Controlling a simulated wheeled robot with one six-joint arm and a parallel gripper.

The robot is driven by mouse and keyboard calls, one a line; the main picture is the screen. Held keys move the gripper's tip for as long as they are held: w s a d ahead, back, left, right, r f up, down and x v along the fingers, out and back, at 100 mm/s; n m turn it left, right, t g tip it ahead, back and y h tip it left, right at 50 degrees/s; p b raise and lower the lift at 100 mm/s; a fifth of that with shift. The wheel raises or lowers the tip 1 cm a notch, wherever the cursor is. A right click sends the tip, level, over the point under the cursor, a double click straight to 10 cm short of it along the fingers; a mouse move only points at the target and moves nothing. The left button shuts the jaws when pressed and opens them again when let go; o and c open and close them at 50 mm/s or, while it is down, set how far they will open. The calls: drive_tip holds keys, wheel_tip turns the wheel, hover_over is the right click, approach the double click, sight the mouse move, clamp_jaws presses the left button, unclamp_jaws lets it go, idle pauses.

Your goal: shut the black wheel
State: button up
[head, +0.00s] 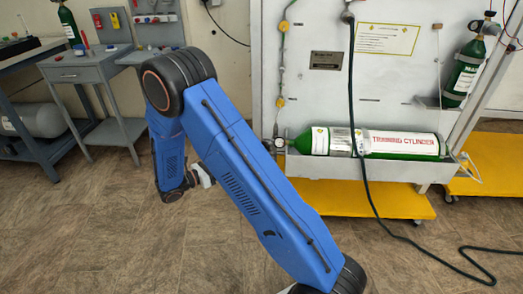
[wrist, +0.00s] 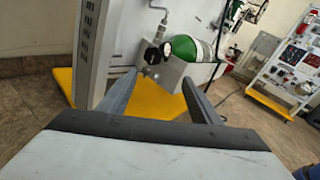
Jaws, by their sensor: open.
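The green training cylinder (head: 435,146) lies on its side in a grey tray on the white panel, its neck to the left. It also shows in the wrist view (wrist: 190,47). A dark round part that looks like the black wheel (wrist: 150,56) sits at the neck end in the wrist view. In the head view, the small fittings (head: 279,143) at the neck are too small to tell the wheel apart. My gripper (wrist: 158,78) is open and empty, its fingers pointing towards the wheel but apart from it. In the head view, my arm mostly hides the gripper.
A yellow base (head: 330,198) sticks out under the panel. A black hose (head: 352,110) hangs before the cylinder and runs over the floor. A grey side table (head: 85,70) and a bench stand at left. The floor between is clear.

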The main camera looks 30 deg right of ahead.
drive_tip(key=f+n, duration=0.1)
approach(264, 148)
drive_tip(key=shift+t, duration=0.4)
drive_tip(key=d, duration=0.8)
drive_tip(key=shift+w+d+f, duration=0.1)
drive_tip(key=shift+w+d, duration=0.2)
drive_tip(key=shift+w, duration=0.1)
drive_tip(key=c, duration=1)
drive_tip(key=shift+c, duration=0.2)
